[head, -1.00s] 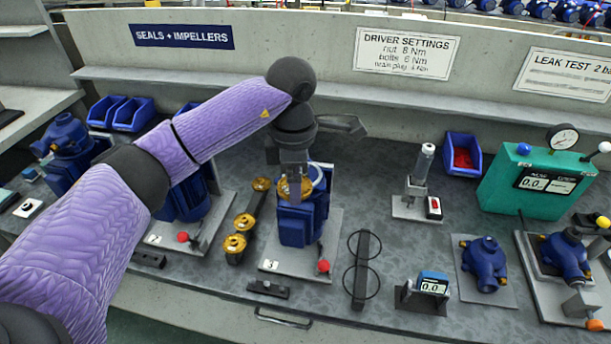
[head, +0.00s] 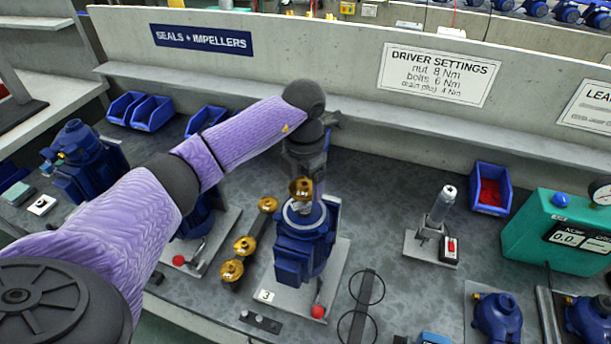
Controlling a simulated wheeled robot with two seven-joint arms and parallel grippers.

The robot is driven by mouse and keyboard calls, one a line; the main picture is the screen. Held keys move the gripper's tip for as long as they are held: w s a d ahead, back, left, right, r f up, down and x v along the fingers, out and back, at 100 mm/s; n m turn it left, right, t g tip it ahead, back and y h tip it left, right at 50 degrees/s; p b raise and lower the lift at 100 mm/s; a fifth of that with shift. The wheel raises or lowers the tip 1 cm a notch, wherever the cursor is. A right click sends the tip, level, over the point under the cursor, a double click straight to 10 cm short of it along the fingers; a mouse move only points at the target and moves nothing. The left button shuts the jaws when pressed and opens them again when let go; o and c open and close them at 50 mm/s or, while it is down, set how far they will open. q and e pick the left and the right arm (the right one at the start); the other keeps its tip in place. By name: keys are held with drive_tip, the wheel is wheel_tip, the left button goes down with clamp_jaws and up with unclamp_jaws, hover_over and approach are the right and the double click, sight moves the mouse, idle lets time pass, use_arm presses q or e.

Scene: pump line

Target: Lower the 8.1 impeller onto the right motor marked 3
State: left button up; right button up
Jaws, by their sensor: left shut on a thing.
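The motor (head: 300,258) is a blue upright body on a grey plate with a tag marked 3 (head: 264,296). Its open top shows a pale ring. A small brass impeller (head: 301,187) with a dark label, too small to read surely, hangs at the motor's top. My left gripper (head: 302,178) points down and is shut on this impeller. The impeller appears just above the ring, with a pale part of the motor showing below it; I cannot tell whether they touch. The fingers are partly hidden by the wrist. My right gripper is out of view.
A dark rack (head: 256,226) with several brass impellers stands left of the motor. A red-knobbed lever (head: 318,311) is at the plate's front. Another blue motor (head: 199,218) stands further left, partly behind my arm. A driver stand (head: 437,228) is right; bench between is clear.

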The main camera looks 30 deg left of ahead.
use_arm(q)
wheel_tip(320, 180, down, 2)
drive_tip(key=shift+f+b, duration=0.1)
drive_tip(key=shift+b, duration=0.6)
drive_tip(key=shift+f, duration=0.55)
drive_tip(key=shift+f+b, duration=0.25)
drive_tip(key=shift+b, duration=0.05)
drive_tip(key=o, duration=1)
wheel_tip(320, 180, up, 9)
drive_tip(key=p, duration=0.7)
drive_tip(key=shift+r, duration=0.15)
